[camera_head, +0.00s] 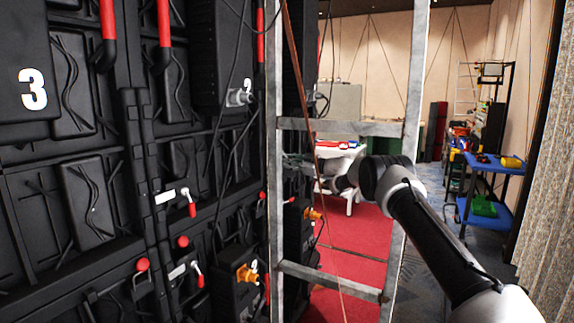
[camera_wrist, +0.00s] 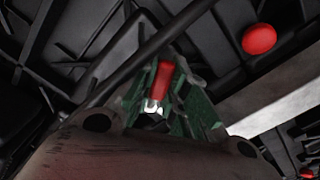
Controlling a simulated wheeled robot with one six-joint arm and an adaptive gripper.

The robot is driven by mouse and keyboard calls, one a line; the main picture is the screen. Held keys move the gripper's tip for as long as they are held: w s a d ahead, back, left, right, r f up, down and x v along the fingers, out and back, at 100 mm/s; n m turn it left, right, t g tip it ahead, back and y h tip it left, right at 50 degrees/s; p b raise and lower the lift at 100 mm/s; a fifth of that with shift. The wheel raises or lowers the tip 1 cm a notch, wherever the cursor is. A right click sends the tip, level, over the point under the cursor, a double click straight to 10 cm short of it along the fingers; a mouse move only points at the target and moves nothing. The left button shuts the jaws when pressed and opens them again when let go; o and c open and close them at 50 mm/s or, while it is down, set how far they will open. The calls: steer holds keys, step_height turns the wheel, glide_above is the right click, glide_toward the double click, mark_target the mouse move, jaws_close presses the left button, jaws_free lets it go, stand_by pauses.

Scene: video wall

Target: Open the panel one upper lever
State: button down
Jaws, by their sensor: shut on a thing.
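In the wrist view a red lever handle (camera_wrist: 166,78) with a bright metal end lies between the green fingers of my gripper (camera_wrist: 175,108). My gripper is shut on this handle, against the black back of a video wall panel. In the head view my gripper (camera_head: 298,165) reaches left through the metal ladder frame to the wall. The held lever cannot be made out in the head view, and the number of its panel is not readable.
A metal ladder (camera_head: 342,127) stands around my arm's reach, with rails on both sides. Nearer panels carry red-handled levers (camera_head: 191,205) and red knobs (camera_head: 142,265). A red knob (camera_wrist: 259,39) sits beside the gripper. A blue-shelved cart (camera_head: 497,166) stands at right. Cables hang along the wall.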

steer(key=n, duration=0.2)
steer(key=w+n, duration=0.1)
steer(key=shift+d+r+n, duration=0.35)
steer(key=shift+r+n, duration=0.05)
steer(key=n, duration=0.1)
steer(key=r+n, duration=0.1)
steer(key=shift+w+d+n, duration=0.15)
steer(key=shift+n, duration=0.15)
steer(key=n, duration=0.1)
steer(key=r+n, duration=0.1)
steer(key=n, duration=0.3)
steer(key=shift+w+d+r, duration=0.1)
steer(key=shift+w+r, duration=0.1)
steer(key=shift+r, duration=0.1)
steer(key=shift+n, duration=0.3)
steer(key=c, duration=1.4)
jaws_free()
steer(key=shift+r, duration=0.1)
steer(key=shift+v, duration=3.8)
